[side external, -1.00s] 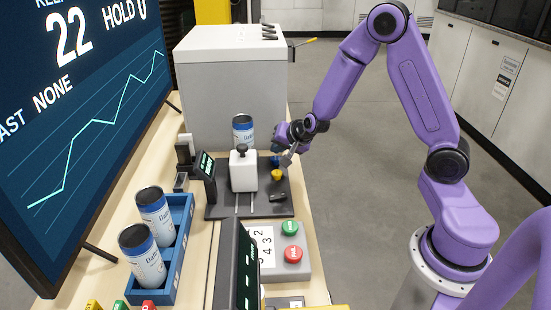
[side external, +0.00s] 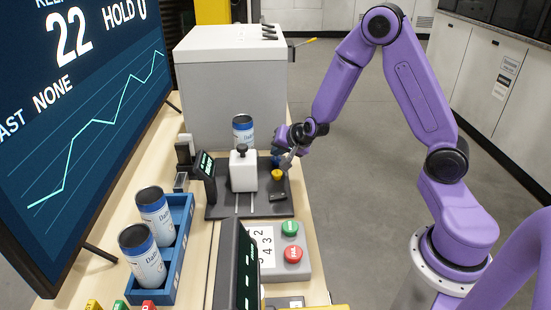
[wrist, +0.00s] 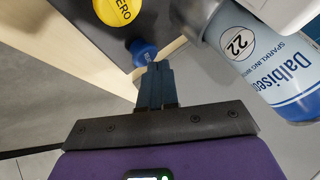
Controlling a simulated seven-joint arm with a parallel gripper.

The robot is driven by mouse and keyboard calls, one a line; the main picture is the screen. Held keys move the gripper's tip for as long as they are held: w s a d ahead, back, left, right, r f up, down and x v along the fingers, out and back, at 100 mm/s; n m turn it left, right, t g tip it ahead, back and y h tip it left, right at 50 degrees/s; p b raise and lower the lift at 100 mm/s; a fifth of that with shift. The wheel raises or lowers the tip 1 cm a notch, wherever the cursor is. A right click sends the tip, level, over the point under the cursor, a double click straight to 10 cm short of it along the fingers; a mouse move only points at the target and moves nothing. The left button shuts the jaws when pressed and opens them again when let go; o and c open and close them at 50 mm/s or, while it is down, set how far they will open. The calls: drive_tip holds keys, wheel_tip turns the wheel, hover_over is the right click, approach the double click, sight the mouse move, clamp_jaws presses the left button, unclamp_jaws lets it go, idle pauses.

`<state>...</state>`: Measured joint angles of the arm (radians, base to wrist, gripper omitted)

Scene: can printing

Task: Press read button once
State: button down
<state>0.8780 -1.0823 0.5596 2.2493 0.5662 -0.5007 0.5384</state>
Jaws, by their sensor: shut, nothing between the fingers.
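A blue button (wrist: 143,50) shows in the wrist view; its small label is too blurred to read for sure. It sits beside a yellow button (wrist: 117,9) marked ZERO, on a dark plate. My gripper (wrist: 155,66) is shut and empty, its fingertips right at the blue button's edge; I cannot tell whether they touch it. In the side external view my gripper (side external: 287,162) is over the right edge of the dark plate (side external: 222,211), close to the blue button (side external: 276,160) and just beyond the yellow button (side external: 278,175). It partly hides the blue button there.
A blue-and-white can (side external: 243,130) stands behind the white block (side external: 243,172) and lies close to my gripper in the wrist view (wrist: 262,60). A green button (side external: 290,228) and a red button (side external: 293,254) sit nearer. Two cans stand in a blue rack (side external: 181,240).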

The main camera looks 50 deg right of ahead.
sight(278, 159)
drive_tip(key=shift+f, duration=0.85)
idle(0.8)
drive_tip(key=shift+r, duration=1.35)
drive_tip(key=shift+r, duration=0.1)
drive_tip(key=shift+r, duration=2.4)
